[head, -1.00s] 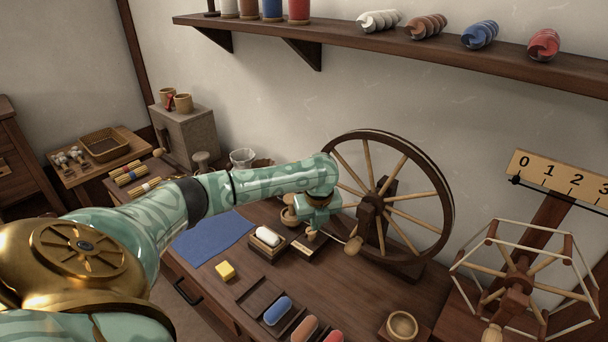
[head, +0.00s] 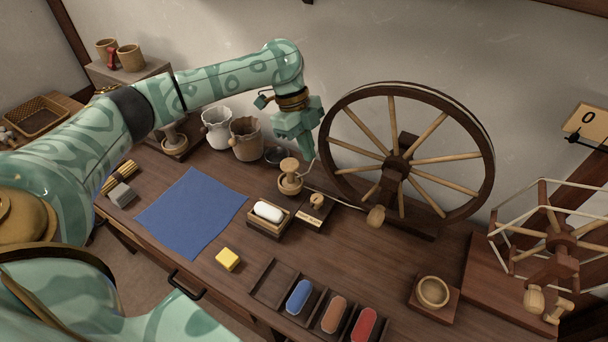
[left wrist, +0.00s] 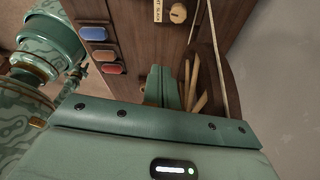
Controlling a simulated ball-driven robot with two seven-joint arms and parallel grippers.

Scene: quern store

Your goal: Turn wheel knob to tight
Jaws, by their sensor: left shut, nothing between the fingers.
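The small round wooden wheel knob (head: 317,200) sits on a dark base with a pale label plate, left of the spinning wheel (head: 397,163). In the left wrist view the knob (left wrist: 178,13) is at the top edge beside its label (left wrist: 158,10), where "SLACK" can be partly read. I cannot tell which mark the knob points to. My left gripper (head: 310,158) is shut and empty, held above and behind the knob, apart from it, close to the wheel's left rim. Its fingers (left wrist: 166,88) show in the left wrist view. My right gripper is out of view.
A turned wooden piece (head: 290,178) stands just below my left gripper. A box with a white roll (head: 268,211), a yellow block (head: 228,259) and a blue cloth (head: 193,213) lie in front. Pots (head: 246,139) stand at the back. A skein winder (head: 558,240) is at the right.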

